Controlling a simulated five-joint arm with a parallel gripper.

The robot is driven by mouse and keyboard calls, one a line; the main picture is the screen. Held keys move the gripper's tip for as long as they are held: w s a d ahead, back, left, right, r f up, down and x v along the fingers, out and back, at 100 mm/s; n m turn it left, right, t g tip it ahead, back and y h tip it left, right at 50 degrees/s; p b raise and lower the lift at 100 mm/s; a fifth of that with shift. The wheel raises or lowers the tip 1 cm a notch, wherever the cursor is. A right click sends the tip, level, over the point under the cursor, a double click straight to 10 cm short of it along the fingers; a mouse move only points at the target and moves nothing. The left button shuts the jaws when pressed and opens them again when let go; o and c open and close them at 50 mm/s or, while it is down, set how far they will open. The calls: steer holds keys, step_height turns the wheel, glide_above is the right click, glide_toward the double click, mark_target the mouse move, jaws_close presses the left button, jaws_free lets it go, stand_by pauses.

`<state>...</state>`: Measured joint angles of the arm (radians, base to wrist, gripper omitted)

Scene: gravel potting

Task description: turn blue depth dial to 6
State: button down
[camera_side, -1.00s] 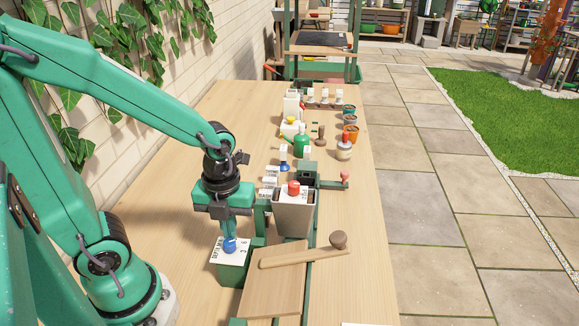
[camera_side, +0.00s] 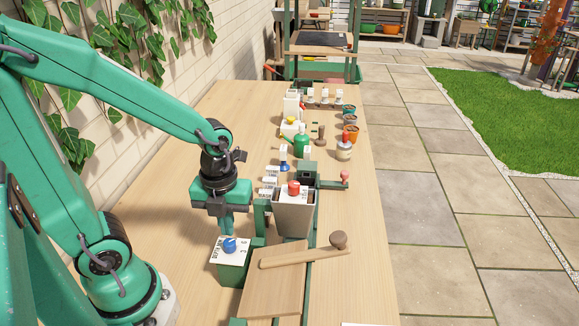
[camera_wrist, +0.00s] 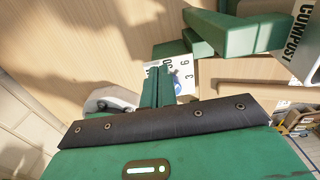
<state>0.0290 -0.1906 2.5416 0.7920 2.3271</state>
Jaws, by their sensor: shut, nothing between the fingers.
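The blue depth dial (camera_side: 229,245) sits on the white lettered face of a green box (camera_side: 233,268) at the front of the bench. In the wrist view the dial (camera_wrist: 179,88) is partly hidden behind my fingers, and a 6 and a 3 show on its face. I cannot read where the dial points. My gripper (camera_side: 228,233) is shut and empty, just above the dial and apart from it in the side view. Its closed fingers (camera_wrist: 162,72) also show in the wrist view.
A hopper with a red knob (camera_side: 294,188) stands right of my gripper. A wooden board (camera_side: 273,285) with a round-knobbed wooden lever (camera_side: 300,257) lies right of the dial box. Bottles and small pots stand farther back. The bench's left side is clear.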

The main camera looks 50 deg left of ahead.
steer(key=shift+r, duration=2.9)
step_height(320, 180, up, 8)
steer(key=n+t, duration=0.5)
steer(key=n, duration=2.2)
steer(key=shift+a+t, duration=0.3)
steer(key=shift+a, duration=0.05)
steer(key=shift+s, duration=0.1)
